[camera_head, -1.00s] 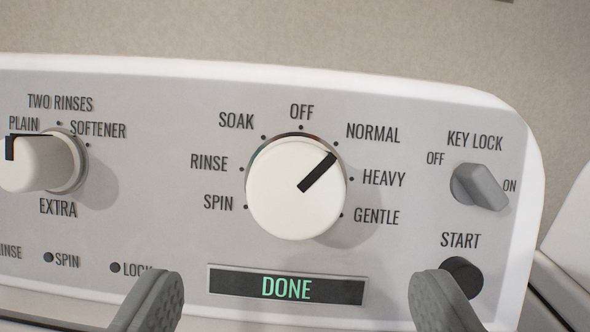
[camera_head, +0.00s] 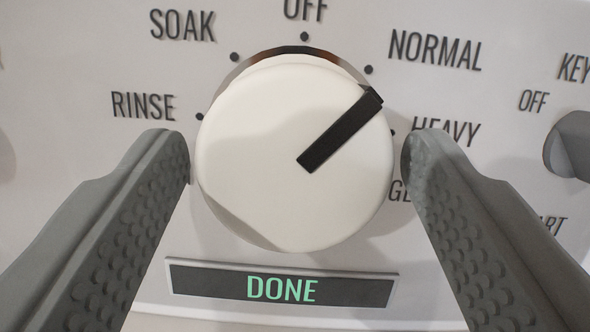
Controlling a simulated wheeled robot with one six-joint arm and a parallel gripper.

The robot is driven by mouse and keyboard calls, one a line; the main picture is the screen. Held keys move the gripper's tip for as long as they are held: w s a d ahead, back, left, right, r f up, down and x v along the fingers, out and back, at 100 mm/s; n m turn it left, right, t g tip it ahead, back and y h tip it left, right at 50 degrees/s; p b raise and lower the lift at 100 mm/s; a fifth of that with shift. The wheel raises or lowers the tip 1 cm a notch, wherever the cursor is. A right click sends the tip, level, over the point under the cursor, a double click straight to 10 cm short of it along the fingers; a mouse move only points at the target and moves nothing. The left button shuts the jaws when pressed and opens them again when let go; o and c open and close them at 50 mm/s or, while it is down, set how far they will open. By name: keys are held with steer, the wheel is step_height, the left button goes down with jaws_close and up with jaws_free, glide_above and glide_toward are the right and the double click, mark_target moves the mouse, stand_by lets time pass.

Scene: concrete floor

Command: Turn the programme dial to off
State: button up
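The programme dial (camera_head: 260,150) is a round white knob with a black pointer mark. The mark points up and right, towards NORMAL (camera_head: 435,50). The OFF label (camera_head: 305,10) is straight above the dial, partly cut by the top edge of the view. My gripper (camera_head: 298,155) is open, with one grey finger on each side of the dial. The left fingertip is very near the dial's left edge and the right one is near its right edge. I cannot tell whether either touches. The right finger hides part of HEAVY and GENTLE.
A display (camera_head: 282,288) reading DONE lies below the dial. The grey key lock knob (camera_head: 572,145) is at the right edge, beyond my right finger. SOAK (camera_head: 182,25) and RINSE (camera_head: 143,106) labels are on the left. The panel around the dial is flat.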

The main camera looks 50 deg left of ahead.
steer(key=c, duration=0.7)
steer(key=shift+n, duration=0.3)
steer(key=n+g, duration=0.1)
steer(key=n, duration=0.3)
steer(key=shift+w+d+y, duration=0.1)
steer(key=shift+y, duration=0.2)
steer(key=shift+n+g, duration=1.1)
steer(key=shift+n, duration=1.5)
steer(key=o, duration=1)
steer(key=shift+c, duration=0.2)
steer(key=shift+d+r, duration=0.1)
